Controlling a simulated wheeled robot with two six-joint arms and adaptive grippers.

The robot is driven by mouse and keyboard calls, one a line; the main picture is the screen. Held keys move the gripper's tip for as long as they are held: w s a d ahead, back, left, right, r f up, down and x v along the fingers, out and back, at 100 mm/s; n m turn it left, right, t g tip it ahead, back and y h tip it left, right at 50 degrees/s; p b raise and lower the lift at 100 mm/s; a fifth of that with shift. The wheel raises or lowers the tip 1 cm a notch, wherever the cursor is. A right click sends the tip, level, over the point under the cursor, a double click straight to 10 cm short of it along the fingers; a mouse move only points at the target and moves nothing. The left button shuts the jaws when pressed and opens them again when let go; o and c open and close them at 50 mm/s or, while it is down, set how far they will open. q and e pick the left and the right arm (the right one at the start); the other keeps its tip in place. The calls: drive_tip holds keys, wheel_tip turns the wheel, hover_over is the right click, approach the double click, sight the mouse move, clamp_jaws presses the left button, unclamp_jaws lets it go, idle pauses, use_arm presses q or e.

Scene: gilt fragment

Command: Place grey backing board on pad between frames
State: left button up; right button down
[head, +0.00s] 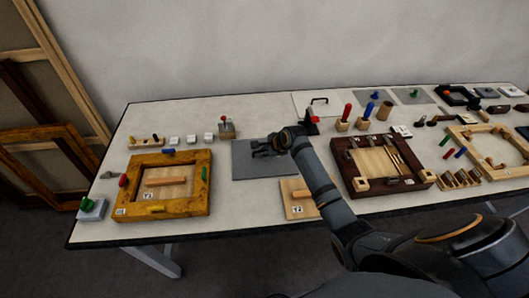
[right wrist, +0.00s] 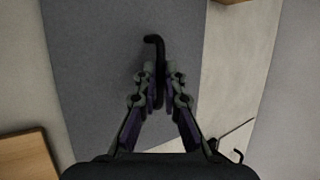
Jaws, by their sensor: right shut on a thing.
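A grey backing board (head: 250,167) shows flat between the gilt frame (head: 124,187) and the dark brown frame (head: 345,160) in the head view. My right gripper (head: 268,147) is above it and shut on its black handle. The right wrist view shows the gripper (right wrist: 159,85) closed around the black handle (right wrist: 155,43), with the grey board (right wrist: 95,60) filling much of the view. I cannot make out a separate pad under the board, or whether the board touches anything below. My left gripper is not in view.
A wooden block board (head: 297,206) lies just in front of the grey board. A small block with a red knob (head: 226,130) stands behind it. A white panel with a black handle (head: 320,101) lies at the back. Bare table (head: 225,195) shows between the gilt frame and the block board.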

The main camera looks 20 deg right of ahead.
drive_tip(key=c, duration=1.5)
unclamp_jaws()
drive_tip(key=shift+f, duration=0.1)
drive_tip(key=shift+o, duration=0.2)
drive_tip(key=shift+r, duration=0.2)
drive_tip(key=v, duration=1.2)
